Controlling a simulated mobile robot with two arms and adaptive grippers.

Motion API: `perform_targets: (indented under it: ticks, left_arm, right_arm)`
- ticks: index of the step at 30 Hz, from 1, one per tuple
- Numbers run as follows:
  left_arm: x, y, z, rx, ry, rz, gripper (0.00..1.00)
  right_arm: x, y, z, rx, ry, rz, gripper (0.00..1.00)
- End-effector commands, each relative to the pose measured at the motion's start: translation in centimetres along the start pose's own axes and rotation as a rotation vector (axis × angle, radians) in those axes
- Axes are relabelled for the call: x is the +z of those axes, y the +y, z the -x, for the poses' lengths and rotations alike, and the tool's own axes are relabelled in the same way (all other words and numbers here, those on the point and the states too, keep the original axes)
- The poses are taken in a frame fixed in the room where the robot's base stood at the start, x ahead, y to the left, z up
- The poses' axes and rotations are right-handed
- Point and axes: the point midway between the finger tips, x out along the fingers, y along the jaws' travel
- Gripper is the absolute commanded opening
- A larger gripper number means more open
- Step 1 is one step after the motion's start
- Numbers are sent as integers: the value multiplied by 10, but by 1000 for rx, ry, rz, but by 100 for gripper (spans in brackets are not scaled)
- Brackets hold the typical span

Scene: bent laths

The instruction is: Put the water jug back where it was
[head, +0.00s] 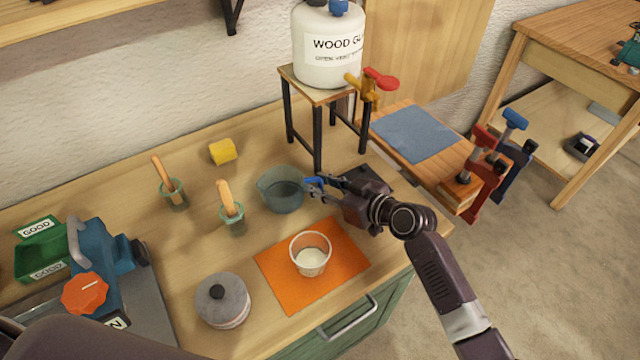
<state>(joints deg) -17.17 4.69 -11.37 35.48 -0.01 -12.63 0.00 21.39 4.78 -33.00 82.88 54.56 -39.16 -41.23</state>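The water jug (281,193), a grey-green see-through vessel with a spout on its left, stands upright on the wooden bench. It seems to rest on the bench top. My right gripper (315,186) is at the jug's right side, its fingers reaching to a small blue part there. Whether the fingers are closed on the jug's handle or only around it is too small to tell. My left gripper is out of view; only part of my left arm shows at the bottom left.
An orange mat (345,259) holds a clear cup (311,255) in front of the jug. Two glue pots with brushes (232,218) (174,193) stand left. A glue tank (327,50) sits on a stand (318,97) behind. A dark pad (376,180) lies behind my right gripper. A lidded pot (222,302) stands front left.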

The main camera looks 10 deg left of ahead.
Motion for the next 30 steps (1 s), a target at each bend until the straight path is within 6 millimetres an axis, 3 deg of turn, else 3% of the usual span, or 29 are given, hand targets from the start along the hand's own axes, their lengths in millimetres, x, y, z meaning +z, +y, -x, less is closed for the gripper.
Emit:
perform_targets:
  ticks: [11, 30]
  left_arm:
    - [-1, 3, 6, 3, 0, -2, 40]
    - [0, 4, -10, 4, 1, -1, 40]
  right_arm:
    - [-5, 0, 2, 0, 0, 0, 26]
    - [-1, 0, 109, 0, -1, 3, 26]
